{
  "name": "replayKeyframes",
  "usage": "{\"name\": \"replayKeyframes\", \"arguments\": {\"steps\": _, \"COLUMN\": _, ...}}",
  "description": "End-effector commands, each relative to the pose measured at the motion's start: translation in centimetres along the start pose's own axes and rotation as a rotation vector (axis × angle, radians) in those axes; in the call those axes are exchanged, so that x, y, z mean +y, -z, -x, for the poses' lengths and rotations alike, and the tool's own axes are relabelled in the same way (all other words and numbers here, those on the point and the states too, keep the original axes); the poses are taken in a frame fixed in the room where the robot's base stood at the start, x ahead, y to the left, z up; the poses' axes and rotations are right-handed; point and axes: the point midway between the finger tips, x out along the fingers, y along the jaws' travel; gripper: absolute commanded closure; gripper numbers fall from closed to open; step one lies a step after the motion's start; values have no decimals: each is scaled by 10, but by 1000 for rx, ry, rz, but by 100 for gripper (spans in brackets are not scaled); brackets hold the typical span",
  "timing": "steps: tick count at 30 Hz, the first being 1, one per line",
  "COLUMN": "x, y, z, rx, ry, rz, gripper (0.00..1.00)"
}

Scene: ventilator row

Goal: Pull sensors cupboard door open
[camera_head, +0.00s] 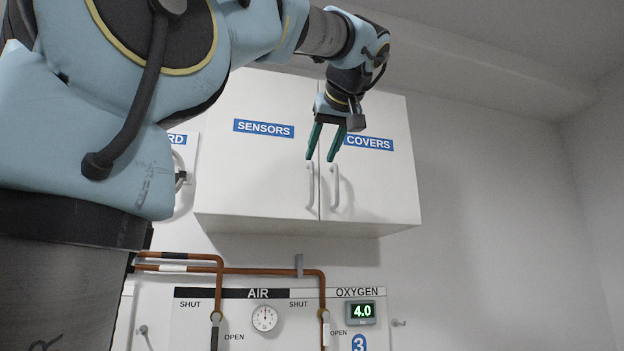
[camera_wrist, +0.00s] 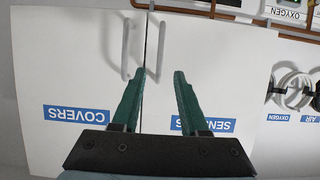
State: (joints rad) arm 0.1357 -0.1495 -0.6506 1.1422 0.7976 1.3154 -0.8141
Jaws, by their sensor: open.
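The white wall cupboard has two doors, both shut. The SENSORS door (camera_head: 250,165) is on the left in the head view, with a blue label. Its pale upright bar handle (camera_head: 310,188) is near the middle seam; it also shows in the wrist view (camera_wrist: 160,48). My gripper (camera_head: 321,158) is open and empty, its green fingers pointing down just above the handles in the head view. In the upside-down wrist view, the SENSORS handle lies just beyond the fingertips (camera_wrist: 161,75), in line with the gap between them. I see no contact with the handle.
The COVERS door (camera_head: 375,180) is beside it, its handle (camera_head: 335,188) close to the SENSORS handle. Orange pipes (camera_head: 265,270) and an AIR and OXYGEN panel with a gauge (camera_head: 264,318) and a green display (camera_head: 361,311) are below. The wall to the right is bare.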

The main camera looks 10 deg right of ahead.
Motion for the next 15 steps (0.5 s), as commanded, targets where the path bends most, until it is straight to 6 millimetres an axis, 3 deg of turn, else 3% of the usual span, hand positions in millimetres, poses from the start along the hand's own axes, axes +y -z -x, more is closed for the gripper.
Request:
{"name": "replayKeyframes", "arguments": {"steps": 9, "x": 0, "y": 0, "z": -60, "rx": -4, "ry": 2, "rz": -2, "gripper": 56}}
{"name": "replayKeyframes", "arguments": {"steps": 15, "x": 0, "y": 0, "z": -81, "rx": -2, "ry": 1, "rz": -2, "gripper": 56}}
